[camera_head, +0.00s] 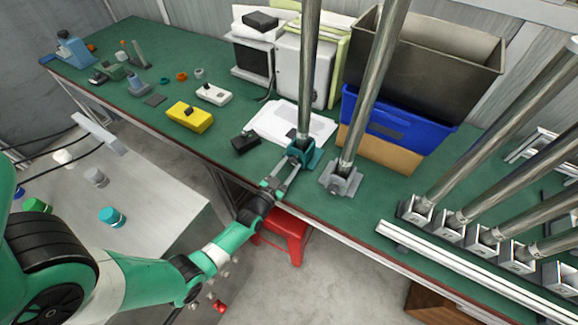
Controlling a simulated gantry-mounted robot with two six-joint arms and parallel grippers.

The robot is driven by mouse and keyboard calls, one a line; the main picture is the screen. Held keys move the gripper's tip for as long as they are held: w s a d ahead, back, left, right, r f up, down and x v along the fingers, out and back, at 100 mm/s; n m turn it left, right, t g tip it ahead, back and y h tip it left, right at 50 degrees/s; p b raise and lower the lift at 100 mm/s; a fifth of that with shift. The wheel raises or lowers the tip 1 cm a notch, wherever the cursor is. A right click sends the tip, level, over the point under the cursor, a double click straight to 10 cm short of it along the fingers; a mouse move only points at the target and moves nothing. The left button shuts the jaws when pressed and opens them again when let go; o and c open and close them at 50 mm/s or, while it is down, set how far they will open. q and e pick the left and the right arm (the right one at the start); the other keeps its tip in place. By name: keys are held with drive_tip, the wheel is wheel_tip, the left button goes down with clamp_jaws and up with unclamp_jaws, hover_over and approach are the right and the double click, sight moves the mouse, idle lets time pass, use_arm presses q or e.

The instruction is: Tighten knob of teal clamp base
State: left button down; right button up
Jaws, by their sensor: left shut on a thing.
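The teal clamp base (313,160) stands on the green table near its front edge, with a tall steel pole (308,70) upright in it. My left gripper (287,166) reaches in from the front left. Its fingers are shut at the front of the teal clamp base, on its knob, which is mostly hidden between the fingertips. My right gripper is not in view.
A grey clamp base (340,180) with another pole (372,85) stands close on the right. More poles in grey holders line the right side. A black box (245,143) and white papers (285,122) lie nearby. A blue crate (400,128) stands behind.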

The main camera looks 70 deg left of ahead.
use_arm(q)
drive_tip(key=shift+c, duration=1.8)
unclamp_jaws()
drive_tip(key=p+v, duration=0.3)
drive_tip(key=v, duration=0.8)
drive_tip(key=shift+s+d, duration=0.2)
drive_tip(key=shift+s, duration=0.1)
